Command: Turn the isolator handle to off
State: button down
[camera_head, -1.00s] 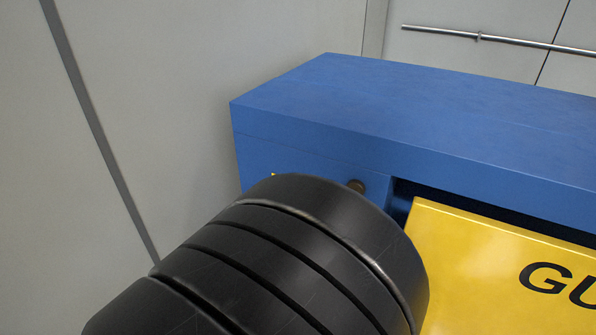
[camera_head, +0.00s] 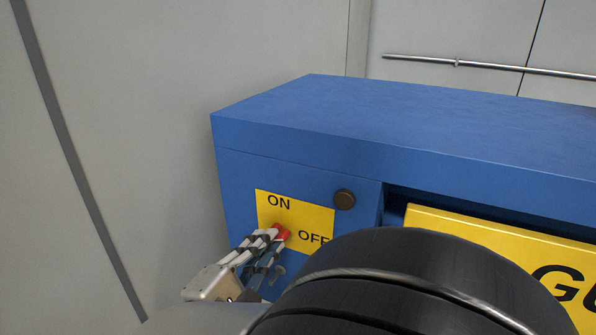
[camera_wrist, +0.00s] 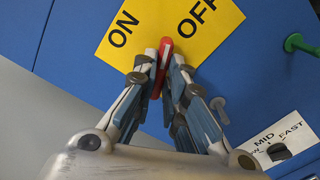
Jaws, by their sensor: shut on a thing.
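The red isolator handle (camera_head: 282,232) sits on a yellow plate (camera_head: 318,218) marked ON at upper left and OFF at lower right, on the front of a blue cabinet (camera_head: 400,135). In the wrist view the handle (camera_wrist: 166,46) shows between the fingertips, its visible upper end pointing between the ON and OFF words. My gripper (camera_head: 272,236) reaches in from the lower left and is shut on the handle; its fingers also show in the wrist view (camera_wrist: 163,74). They hide part of the handle, and its pivot is not clear.
A dark round button (camera_head: 344,199) is right of the plate. A yellow guard panel (camera_head: 480,235) lies further right. The wrist view shows a green knob (camera_wrist: 300,43) and a MID/FAST selector (camera_wrist: 278,152) nearby. A grey wall (camera_head: 120,130) stands left of the cabinet.

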jog(key=shift+m+b, duration=0.3)
jog(key=shift+b, duration=0.05)
jog(key=shift+f+m+b, duration=0.1)
jog(key=shift+m+b, duration=1.1)
jog(key=shift+b, duration=0.85)
jog(key=shift+m, duration=1)
jog(key=c, duration=1.5)
grip_release()
